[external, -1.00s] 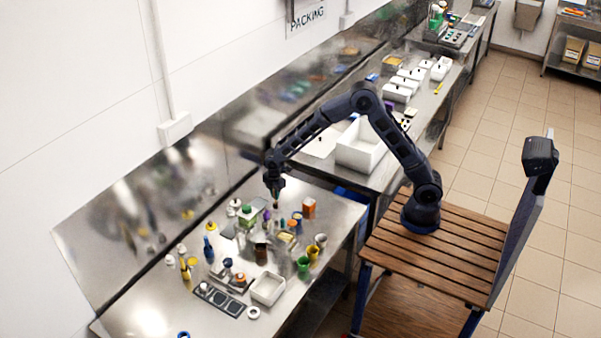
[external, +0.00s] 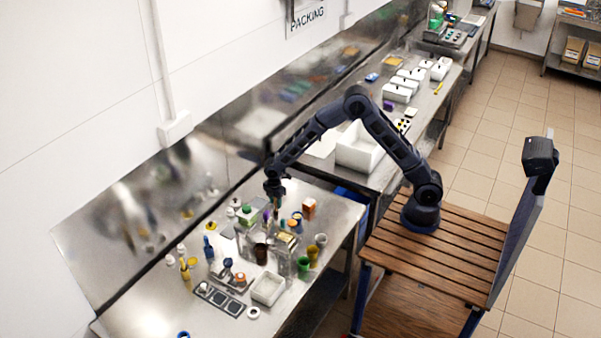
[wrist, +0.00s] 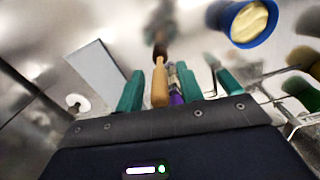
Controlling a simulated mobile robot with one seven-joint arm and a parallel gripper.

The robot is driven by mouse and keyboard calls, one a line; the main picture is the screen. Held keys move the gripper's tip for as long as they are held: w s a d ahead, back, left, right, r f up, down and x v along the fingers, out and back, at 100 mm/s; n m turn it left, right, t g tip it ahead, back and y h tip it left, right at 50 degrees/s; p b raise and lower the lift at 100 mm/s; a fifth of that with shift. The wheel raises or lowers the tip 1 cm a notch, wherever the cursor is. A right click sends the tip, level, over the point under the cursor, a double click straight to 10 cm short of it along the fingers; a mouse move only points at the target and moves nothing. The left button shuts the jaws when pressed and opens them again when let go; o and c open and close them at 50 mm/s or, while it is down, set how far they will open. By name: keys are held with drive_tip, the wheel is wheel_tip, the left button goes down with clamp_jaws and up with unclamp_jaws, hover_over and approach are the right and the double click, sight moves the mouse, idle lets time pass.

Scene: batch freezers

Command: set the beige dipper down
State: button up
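The beige dipper (wrist: 160,82) shows in the wrist view as a slim tan handle with a dark end, pointing away from my gripper. My gripper (wrist: 158,80) has green fingers standing on either side of the handle. A gap shows on both sides, so the fingers look open around it and not pressed on it. In the external view my gripper (external: 274,190) hangs over the back middle of the crowded steel table, with the thin tan dipper (external: 277,204) roughly upright just below it. What the dipper's lower end rests on is hidden.
A blue-rimmed cup with pale contents (wrist: 248,22) stands close by at right in the wrist view. In the external view, an orange box (external: 309,208), green cup (external: 304,266) and white tray (external: 268,289) crowd the steel table (external: 150,305). Its front left is clearer.

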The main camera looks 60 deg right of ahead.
wheel_tip(320, 180, up, 12)
drive_tip(key=shift+f, duration=0.15)
drive_tip(key=shift+d+r, duration=0.15)
drive_tip(key=shift+r, duration=0.4)
drive_tip(key=s+d+r+m+t, duration=0.2)
drive_tip(key=s+d+r+m, duration=0.6)
drive_tip(key=s+d+r, duration=1)
drive_tip(key=s+d+r+m+t, duration=0.1)
drive_tip(key=s+d+m, duration=0.3)
drive_tip(key=s, duration=0.7)
drive_tip(key=s+d+r+m+t, duration=0.1)
drive_tip(key=s+d+m, duration=0.3)
drive_tip(key=s+d, duration=0.3)
drive_tip(key=shift+s+d+t, duration=0.3)
drive_tip(key=shift+s+d, duration=0.1)
drive_tip(key=shift+s, duration=2.15)
drive_tip(key=shift+r, duration=0.1)
